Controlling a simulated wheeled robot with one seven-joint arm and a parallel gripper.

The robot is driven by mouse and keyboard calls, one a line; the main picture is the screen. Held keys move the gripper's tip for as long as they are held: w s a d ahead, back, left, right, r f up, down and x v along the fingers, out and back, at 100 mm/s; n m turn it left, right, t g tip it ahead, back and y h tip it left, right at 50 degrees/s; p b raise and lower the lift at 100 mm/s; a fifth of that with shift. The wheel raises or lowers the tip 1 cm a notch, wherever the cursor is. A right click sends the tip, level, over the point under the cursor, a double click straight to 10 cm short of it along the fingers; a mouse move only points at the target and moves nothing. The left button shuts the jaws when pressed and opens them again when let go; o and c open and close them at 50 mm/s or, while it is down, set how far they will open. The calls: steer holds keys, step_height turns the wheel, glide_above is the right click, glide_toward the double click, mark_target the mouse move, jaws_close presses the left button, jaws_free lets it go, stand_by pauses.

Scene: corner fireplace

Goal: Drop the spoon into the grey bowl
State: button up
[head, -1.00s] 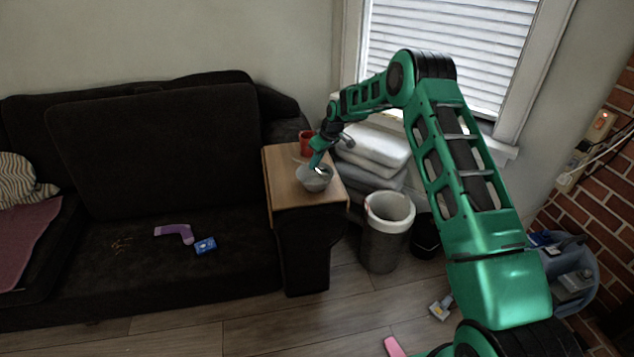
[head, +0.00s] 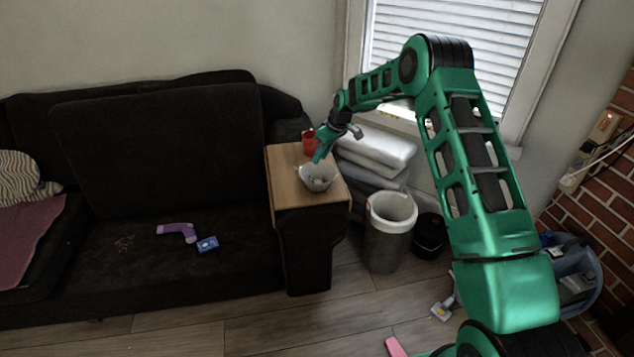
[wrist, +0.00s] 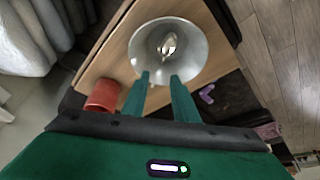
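The grey bowl (head: 317,184) stands on the wooden top beside the sofa. It also shows in the wrist view (wrist: 143,66), below my fingers. The spoon (wrist: 168,44) is a small shiny shape lying inside the bowl, apart from my fingertips. My gripper (wrist: 160,76) is open and empty, with a clear gap between its two green fingers. In the head view my gripper (head: 319,159) is just above the bowl's far rim.
A red cup (head: 308,143) stands behind the bowl on the wooden top (head: 290,190); it shows beside my fingers in the wrist view (wrist: 103,97). Folded white bedding (head: 380,148) and a bin (head: 390,235) are to the right. The sofa holds a purple object (head: 178,230) and a blue box (head: 207,244).

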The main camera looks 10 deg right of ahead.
steer(key=v, duration=0.6)
steer(key=shift+r, duration=0.25)
steer(key=shift+d, duration=0.1)
steer(key=s+d+r+m+g+h, duration=0.1)
steer(key=s+d+r+m, duration=0.1)
steer(key=s+d+r, duration=0.5)
steer(key=s+d+r+m+h, duration=0.1)
steer(key=s+d+r+m, duration=0.2)
steer(key=s, duration=0.9)
steer(key=s+d+r+m+g+h, duration=0.1)
steer(key=s+d+r+m, duration=0.1)
steer(key=s+d+r, duration=0.55)
steer(key=s+f+m, duration=0.1)
steer(key=s+m, duration=0.2)
steer(key=s, duration=1.5)
steer(key=s+f+m+g, duration=0.1)
steer(key=s+f+m, duration=0.1)
steer(key=s, duration=1.6)
steer(key=shift+f+m, duration=0.15)
steer(key=shift+m, duration=0.75)
steer(key=shift+s+a, duration=0.1)
